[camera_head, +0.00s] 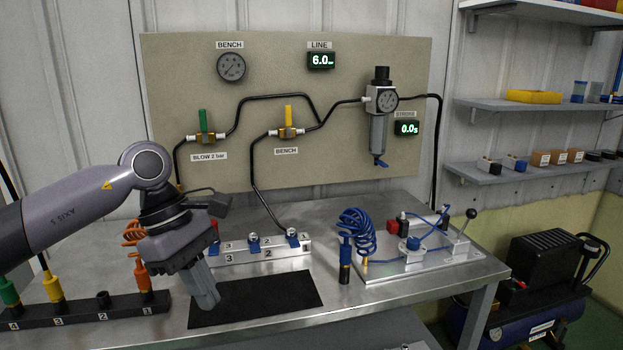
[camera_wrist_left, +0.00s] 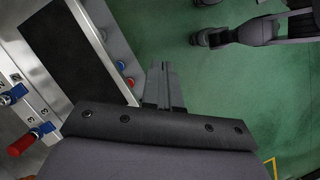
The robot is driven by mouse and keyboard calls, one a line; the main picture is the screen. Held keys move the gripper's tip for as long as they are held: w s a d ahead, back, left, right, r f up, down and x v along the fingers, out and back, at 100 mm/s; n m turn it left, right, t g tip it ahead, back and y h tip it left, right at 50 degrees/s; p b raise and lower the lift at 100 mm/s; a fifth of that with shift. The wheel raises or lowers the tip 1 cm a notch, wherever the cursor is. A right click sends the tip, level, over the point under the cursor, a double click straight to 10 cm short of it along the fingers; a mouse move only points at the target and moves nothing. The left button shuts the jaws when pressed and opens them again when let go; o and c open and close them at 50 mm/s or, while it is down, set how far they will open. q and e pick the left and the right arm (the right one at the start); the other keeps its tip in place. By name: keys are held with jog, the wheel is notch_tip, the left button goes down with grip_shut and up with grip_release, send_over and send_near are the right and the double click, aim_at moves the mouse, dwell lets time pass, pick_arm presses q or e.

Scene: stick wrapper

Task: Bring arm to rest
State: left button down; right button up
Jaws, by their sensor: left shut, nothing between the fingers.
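My left gripper (camera_head: 206,300) is shut and empty. In the head view its arm comes in from the left, and the fingers point down over the left end of a black mat (camera_head: 262,300) on the steel bench (camera_head: 340,205). In the left wrist view the closed fingers (camera_wrist_left: 163,85) show against the green floor, beside the bench edge. I cannot tell their exact height above the mat. My right gripper is not in view.
A black numbered rack (camera_head: 75,312) with coloured tools stands at the left, close to my arm. Behind the mat is a numbered metal manifold (camera_head: 265,252). A blue coiled hose (camera_head: 357,232) and a plate with fittings (camera_head: 425,258) occupy the right. A compressor (camera_head: 540,300) stands on the floor.

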pick_arm(q)
jog(key=s+d+f+n+h, duration=0.1)
jog(key=s+d+n+h, duration=0.3)
jog(key=d+n+h, duration=0.35)
jog(key=s+d+n+h, duration=0.4)
jog(key=d+h, duration=0.4)
jog(key=d, duration=0.2)
jog(key=w+a+f+n+t+y+p, duration=0.1)
jog(key=a+f+n+t+y, duration=0.6)
jog(key=n, duration=1)
jog(key=w+a+f+n+t+y+p, duration=0.15)
jog(key=a+f+n+t+y, duration=0.4)
jog(key=n+t, duration=0.85)
jog(key=s+a+f+n+g+y, duration=0.2)
jog(key=s+a+f+n+g, duration=0.2)
jog(key=f, duration=0.5)
jog(key=s+a+f+n+g+y, duration=0.2)
jog(key=s+a+f+n+g, duration=0.3)
jog(key=s+f+n, duration=0.4)
jog(key=shift+s+a+f+y, duration=0.4)
jog(key=shift+s+a, duration=0.05)
jog(key=shift+s, duration=0.2)
